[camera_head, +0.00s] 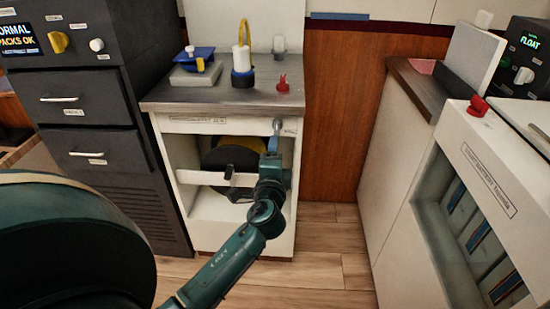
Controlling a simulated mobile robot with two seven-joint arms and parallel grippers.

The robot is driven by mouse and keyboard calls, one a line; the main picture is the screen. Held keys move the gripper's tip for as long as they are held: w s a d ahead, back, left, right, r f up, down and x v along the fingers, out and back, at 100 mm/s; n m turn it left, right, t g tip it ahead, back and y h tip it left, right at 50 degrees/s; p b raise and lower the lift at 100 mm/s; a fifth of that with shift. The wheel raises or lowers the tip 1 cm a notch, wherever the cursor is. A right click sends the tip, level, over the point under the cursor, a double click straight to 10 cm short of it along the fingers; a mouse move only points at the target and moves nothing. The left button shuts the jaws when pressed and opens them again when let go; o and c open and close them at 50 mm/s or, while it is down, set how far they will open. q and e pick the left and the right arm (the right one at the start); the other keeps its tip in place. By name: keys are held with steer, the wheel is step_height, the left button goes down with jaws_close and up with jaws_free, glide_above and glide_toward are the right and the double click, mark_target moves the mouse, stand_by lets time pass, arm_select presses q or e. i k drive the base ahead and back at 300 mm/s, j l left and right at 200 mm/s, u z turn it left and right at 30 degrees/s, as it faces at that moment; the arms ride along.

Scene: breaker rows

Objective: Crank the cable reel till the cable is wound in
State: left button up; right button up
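The cable reel (220,158) is a dark round drum with a yellow band, inside the open front of a white cabinet (225,212). A white bar crosses in front of the drum, and much of the reel is hidden by the bar and my arm. My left arm reaches up from the lower left, and its gripper (275,143) is at the cabinet's front right edge, beside the reel opening. A small pale grey-blue piece shows at its tip; I cannot tell whether it is a finger or the crank handle. The finger gap is too small to read. My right gripper is out of view.
The countertop (215,98) holds a blue and yellow item (199,57), a yellow cable loop on a stand (243,62) and a red piece (283,84). A dark drawer cabinet (88,110) stands left, a white rack cabinet (480,150) right. Floor between is clear.

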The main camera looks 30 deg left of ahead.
mark_target(230, 155)
steer(key=k+l, duration=0.1)
steer(key=k+j, duration=0.2)
steer(key=k, duration=0.25)
steer(key=k+j, duration=0.2)
steer(key=k, duration=0.3)
